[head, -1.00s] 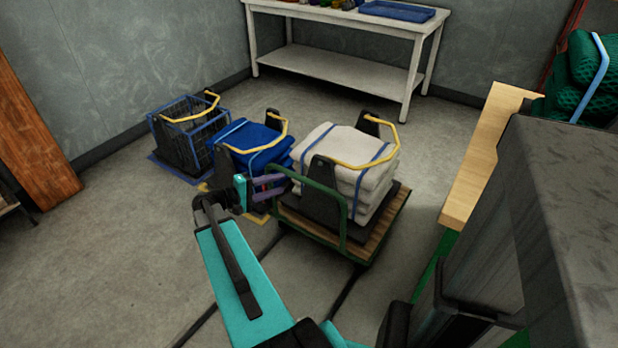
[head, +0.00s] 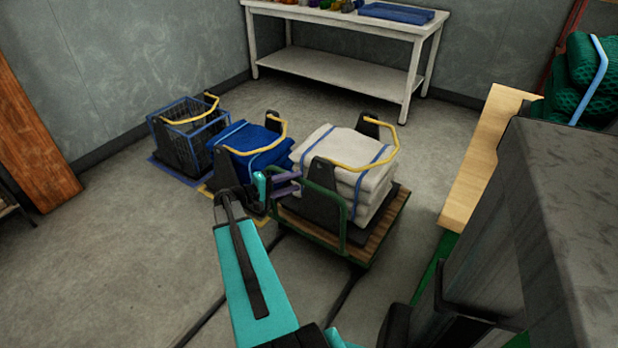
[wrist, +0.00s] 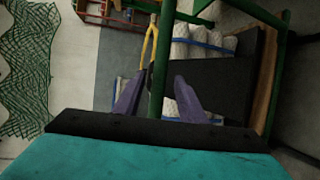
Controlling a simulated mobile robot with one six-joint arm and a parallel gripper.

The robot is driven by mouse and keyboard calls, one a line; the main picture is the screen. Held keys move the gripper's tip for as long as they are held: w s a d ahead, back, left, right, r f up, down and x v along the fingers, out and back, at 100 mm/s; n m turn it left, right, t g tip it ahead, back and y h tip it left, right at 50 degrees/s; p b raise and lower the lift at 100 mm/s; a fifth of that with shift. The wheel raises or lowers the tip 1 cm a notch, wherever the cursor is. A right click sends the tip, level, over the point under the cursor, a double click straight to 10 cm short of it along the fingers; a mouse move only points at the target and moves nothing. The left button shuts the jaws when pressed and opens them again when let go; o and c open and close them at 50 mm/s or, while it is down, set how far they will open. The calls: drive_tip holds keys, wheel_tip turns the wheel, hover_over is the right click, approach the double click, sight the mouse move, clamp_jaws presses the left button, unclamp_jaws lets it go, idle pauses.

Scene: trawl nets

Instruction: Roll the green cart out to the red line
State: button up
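The green cart (head: 384,232) stands on the floor right of centre in the head view, with a wooden deck and a green tubular handle (head: 322,196) at its near left. It carries a black cradle with a yellow handle and white bundles (head: 352,160) with blue straps. My gripper (head: 296,184) is at the cart's handle. In the wrist view, its two purple fingers (wrist: 157,84) are apart, on either side of a green handle bar (wrist: 160,62). They do not look closed on it. I see no red line on the floor in either view.
A blue-bundle cradle (head: 250,150) and a blue wire basket (head: 190,135) stand close left of the cart. A white table (head: 340,68) is along the back wall. A wooden-topped piece (head: 486,150) stands at the right. Floor at the left front is clear.

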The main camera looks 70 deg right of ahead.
drive_tip(key=x, duration=0.6)
drive_tip(key=shift+s+d, duration=0.2)
drive_tip(key=shift+d, duration=0.15)
drive_tip(key=shift+f, duration=0.1)
